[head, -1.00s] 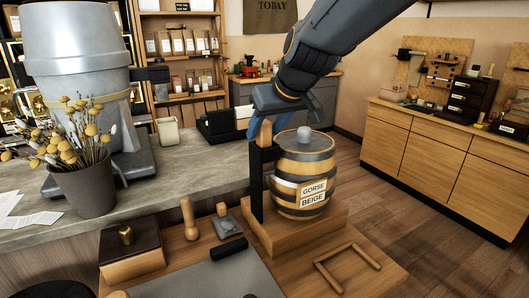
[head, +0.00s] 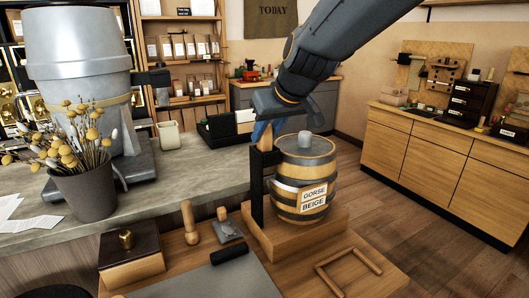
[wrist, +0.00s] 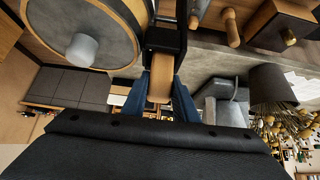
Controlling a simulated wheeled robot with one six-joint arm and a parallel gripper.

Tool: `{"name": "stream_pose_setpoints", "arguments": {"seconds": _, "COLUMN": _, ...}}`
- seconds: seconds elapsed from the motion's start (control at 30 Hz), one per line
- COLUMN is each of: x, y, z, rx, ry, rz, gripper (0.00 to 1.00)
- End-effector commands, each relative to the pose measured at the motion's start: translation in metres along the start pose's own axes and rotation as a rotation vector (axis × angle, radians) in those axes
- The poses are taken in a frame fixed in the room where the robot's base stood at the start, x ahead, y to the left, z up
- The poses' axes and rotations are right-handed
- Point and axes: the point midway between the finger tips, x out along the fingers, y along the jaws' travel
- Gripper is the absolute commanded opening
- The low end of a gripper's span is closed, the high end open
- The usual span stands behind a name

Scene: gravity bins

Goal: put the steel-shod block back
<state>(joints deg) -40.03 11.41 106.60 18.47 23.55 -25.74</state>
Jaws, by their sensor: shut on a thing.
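My gripper (head: 266,130) is shut on a wooden handle (head: 265,144) at the top of a black upright post (head: 256,185) beside the barrel. In the wrist view, the blue fingers of my gripper (wrist: 160,98) sit on both sides of this wooden handle (wrist: 161,72), which joins a black bracket (wrist: 163,40). A small grey metal-based piece with a wooden grip (head: 228,229) stands on the wooden bench, apart from my gripper; it looks like the steel-shod block, but I cannot be sure.
The barrel (head: 304,172), labelled GORSE BEIGE, stands on a wooden base (head: 290,240). A turned wooden tool (head: 189,224), a black roller (head: 229,252), a lidded box (head: 131,262) and a wooden three-sided frame (head: 348,270) are on the bench. A flower pot (head: 85,192) stands left.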

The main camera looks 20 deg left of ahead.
Motion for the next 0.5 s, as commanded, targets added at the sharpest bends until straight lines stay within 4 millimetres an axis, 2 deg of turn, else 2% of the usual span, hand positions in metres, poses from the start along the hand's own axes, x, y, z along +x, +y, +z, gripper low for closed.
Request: {"name": "stream_pose_setpoints", "arguments": {"seconds": 0.5, "x": -0.019, "y": 0.0, "z": -0.016, "rx": 0.0, "ry": 0.002, "rz": 0.001, "gripper": 0.0}}
